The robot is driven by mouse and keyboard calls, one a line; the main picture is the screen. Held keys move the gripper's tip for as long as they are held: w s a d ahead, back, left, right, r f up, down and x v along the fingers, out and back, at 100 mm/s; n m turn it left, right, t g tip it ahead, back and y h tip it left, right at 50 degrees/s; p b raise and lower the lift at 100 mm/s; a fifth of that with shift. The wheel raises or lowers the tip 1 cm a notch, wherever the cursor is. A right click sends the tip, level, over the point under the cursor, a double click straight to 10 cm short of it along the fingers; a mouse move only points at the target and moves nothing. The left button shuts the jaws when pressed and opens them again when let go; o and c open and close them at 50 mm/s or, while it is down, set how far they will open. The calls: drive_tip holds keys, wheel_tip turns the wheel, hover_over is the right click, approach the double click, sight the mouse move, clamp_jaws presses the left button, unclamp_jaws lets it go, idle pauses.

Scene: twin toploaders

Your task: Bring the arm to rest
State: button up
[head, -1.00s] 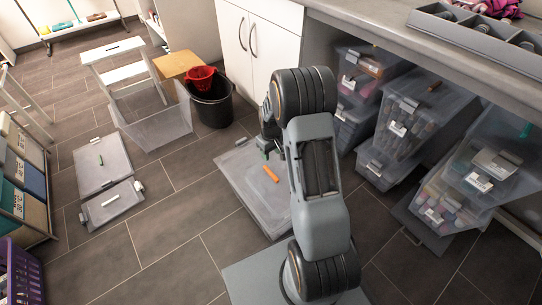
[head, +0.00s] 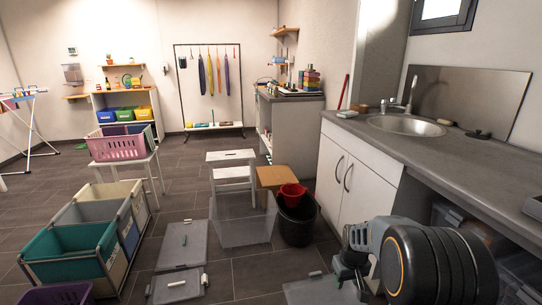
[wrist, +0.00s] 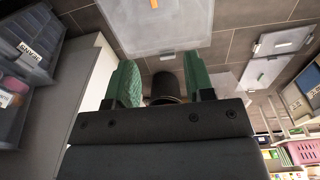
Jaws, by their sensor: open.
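My gripper (wrist: 162,78) shows in the wrist view with its two green-padded fingers wide apart. Nothing is held between them. A dark round shape shows behind the gap, partly hidden by the gripper body; I cannot tell for sure what it is. In the head view my gripper (head: 350,290) is low at the bottom edge, partly cut off, beside my dark arm joints. It is above or near a translucent lid (head: 305,292) on the floor. The lid also shows in the wrist view (wrist: 150,30), with an orange item (wrist: 154,3) on it.
The white cabinet (head: 352,185) and sink counter (head: 440,150) stand close on the right. A black bucket (head: 297,222) with a red one (head: 291,192) stands ahead. Clear boxes are under the counter. Lids (head: 186,243) and a sorter (head: 85,240) are left.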

drive_tip(key=s+a+r+t+p, duration=0.1)
drive_tip(key=s+r+p, duration=0.4)
drive_tip(key=r, duration=0.8)
drive_tip(key=s+a+r+m+t+p, duration=0.1)
drive_tip(key=s+a+r+p, duration=0.3)
drive_tip(key=r+p, duration=0.6)
drive_tip(key=s+a+r+p, duration=0.2)
drive_tip(key=s+r+p, duration=0.5)
drive_tip(key=r, duration=0.9)
drive_tip(key=shift+s+a+m+t, duration=0.3)
drive_tip(key=shift+s+t, duration=0.1)
drive_tip(key=shift+s, duration=0.15)
